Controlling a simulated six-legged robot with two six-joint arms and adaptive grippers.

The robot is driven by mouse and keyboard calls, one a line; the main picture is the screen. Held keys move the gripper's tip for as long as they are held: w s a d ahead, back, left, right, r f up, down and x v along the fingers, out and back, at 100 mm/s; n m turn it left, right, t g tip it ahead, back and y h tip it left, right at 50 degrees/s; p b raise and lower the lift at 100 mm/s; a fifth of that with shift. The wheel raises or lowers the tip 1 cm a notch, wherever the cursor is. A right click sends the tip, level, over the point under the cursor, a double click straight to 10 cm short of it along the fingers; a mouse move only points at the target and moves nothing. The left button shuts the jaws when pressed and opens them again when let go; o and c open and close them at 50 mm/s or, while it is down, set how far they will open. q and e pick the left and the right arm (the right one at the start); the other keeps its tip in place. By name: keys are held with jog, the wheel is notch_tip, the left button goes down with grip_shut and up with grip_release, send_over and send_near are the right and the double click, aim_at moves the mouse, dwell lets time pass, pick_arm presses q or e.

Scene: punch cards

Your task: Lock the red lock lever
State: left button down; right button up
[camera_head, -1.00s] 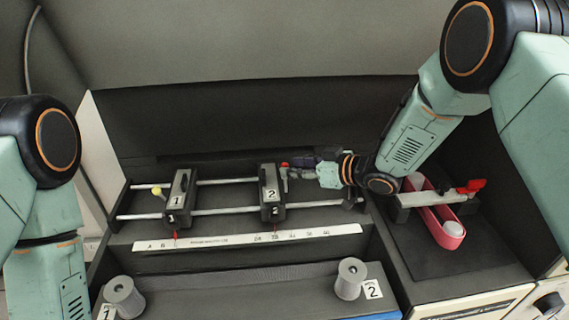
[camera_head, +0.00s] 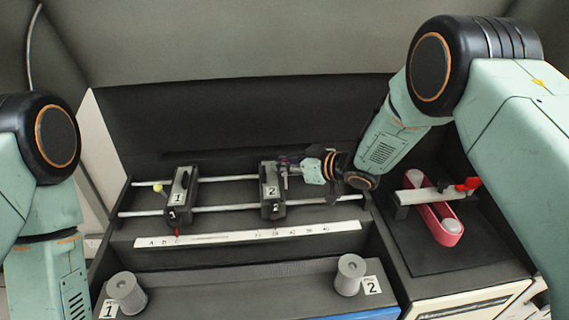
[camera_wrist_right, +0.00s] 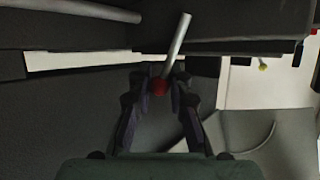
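The red lock lever is a silver rod (camera_head: 285,181) with a red knob on the black block marked 2 (camera_head: 268,205); gripper parts mostly hide the knob in the head view. In the right wrist view, the red knob (camera_wrist_right: 160,87) lies between the two dark fingertips, with the rod (camera_wrist_right: 178,40) leaning up and right. My right gripper (camera_head: 288,163) reaches the lever from the right, and its fingers appear closed around the knob. Of my left arm only upper links show at the left edge; its gripper is out of view.
A block marked 1 (camera_head: 181,198) with a yellow-knobbed lever (camera_head: 158,187) shares the rails. A white scale strip (camera_head: 215,240) and two grey spools (camera_head: 350,275) lie in front. A pink belt (camera_head: 440,225) with another red handle (camera_head: 468,184) stands at the right.

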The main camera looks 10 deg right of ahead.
aim_at(286, 188)
grip_shut()
jog(key=shift+d, duration=0.1)
jog(key=shift+s+t+b, duration=0.3)
jog(key=shift+b, duration=0.5)
jog(key=s+n+t+y+b, duration=0.1)
jog(key=s+n+t+b, duration=0.1)
jog(key=b, duration=0.2)
jog(key=shift+r+y, duration=0.15)
jog(key=shift+y, duration=0.15)
jog(key=shift+s+r+n+t+y+b, duration=0.2)
jog(key=shift+s+n+t+y+b, duration=0.1)
jog(key=shift+n+t+b, duration=0.4)
